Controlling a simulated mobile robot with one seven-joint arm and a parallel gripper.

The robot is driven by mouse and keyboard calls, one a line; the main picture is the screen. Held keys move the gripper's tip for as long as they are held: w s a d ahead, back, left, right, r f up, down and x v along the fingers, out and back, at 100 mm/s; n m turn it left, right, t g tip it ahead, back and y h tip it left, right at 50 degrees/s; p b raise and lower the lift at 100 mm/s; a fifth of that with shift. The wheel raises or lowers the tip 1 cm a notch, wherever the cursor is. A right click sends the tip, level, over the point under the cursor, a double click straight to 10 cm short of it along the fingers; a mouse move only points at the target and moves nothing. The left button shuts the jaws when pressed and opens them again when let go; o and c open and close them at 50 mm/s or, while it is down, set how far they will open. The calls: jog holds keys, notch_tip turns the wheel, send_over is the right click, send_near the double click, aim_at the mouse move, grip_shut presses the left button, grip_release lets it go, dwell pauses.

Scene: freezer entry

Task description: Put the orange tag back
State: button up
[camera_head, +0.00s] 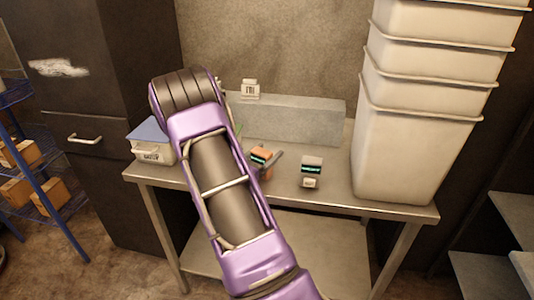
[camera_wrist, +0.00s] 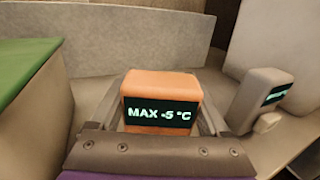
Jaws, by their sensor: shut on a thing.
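The orange tag (camera_head: 262,155) is a small block with a dark display face. In the wrist view the orange tag (camera_wrist: 162,88) reads "MAX -5 °C" and sits upright between my fingers. My gripper (camera_wrist: 160,108) is shut on it, one finger at each side. In the head view my gripper (camera_head: 268,164) is over the metal table, partly hidden by my purple arm. I cannot tell whether the tag's base touches the table. A similar grey-white tag (camera_head: 312,168) stands apart to its right on a small pale base; it also shows in the wrist view (camera_wrist: 262,92).
The metal table (camera_head: 365,207) carries a long grey block (camera_head: 300,121) along its back and tall stacked white bins (camera_head: 405,150) at right. A blue-lidded white box (camera_head: 150,142) stands at left. A green-topped thing (camera_wrist: 25,62) is left of my gripper. A small white tag (camera_head: 250,89) shows behind.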

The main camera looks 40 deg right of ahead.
jog(key=shift+f, duration=0.2)
jog(key=o, duration=1.4)
jog(key=shift+r, duration=0.25)
jog(key=v, duration=1.2)
